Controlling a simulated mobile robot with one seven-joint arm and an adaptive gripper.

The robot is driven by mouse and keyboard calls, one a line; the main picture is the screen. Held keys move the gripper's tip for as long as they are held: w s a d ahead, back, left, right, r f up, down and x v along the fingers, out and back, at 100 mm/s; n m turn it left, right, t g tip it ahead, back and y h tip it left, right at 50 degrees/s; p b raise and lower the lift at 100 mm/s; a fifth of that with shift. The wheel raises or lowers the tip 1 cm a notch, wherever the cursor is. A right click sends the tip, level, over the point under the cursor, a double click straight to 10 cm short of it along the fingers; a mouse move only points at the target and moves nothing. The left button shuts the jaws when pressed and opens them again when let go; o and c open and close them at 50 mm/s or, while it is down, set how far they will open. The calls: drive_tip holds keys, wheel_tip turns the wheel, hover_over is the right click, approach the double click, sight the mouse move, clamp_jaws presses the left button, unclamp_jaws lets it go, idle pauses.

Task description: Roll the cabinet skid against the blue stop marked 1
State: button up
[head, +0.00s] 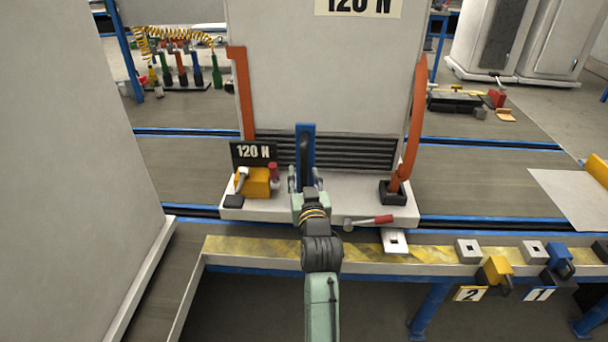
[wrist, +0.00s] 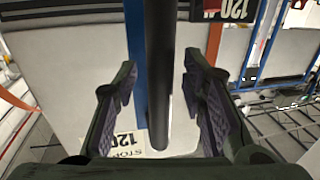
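The cabinet skid (head: 350,193) stands on the track behind the front rail, carrying a tall pale cabinet (head: 320,75) marked 120 N. A blue upright (head: 305,138) rises at its front middle. My gripper (head: 306,182) is at this upright. In the wrist view, a dark upright bar (wrist: 160,80) stands between my open fingers (wrist: 160,90), with visible gaps on both sides. The blue stop (head: 560,260) sits on the front rail at the right, above a tag marked 1 (head: 540,294). A yellow stop (head: 495,270) with tag 2 is left of it.
A large pale cabinet (head: 70,170) fills the left side. The skid carries a yellow block (head: 257,183), a 120 N plate (head: 254,153) and a red-handled tool (head: 370,220). The front rail (head: 350,256) bears several slotted pads. The track right of the skid looks clear.

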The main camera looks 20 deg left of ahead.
drive_tip(key=shift+c, duration=0.6)
clamp_jaws()
idle(0.4)
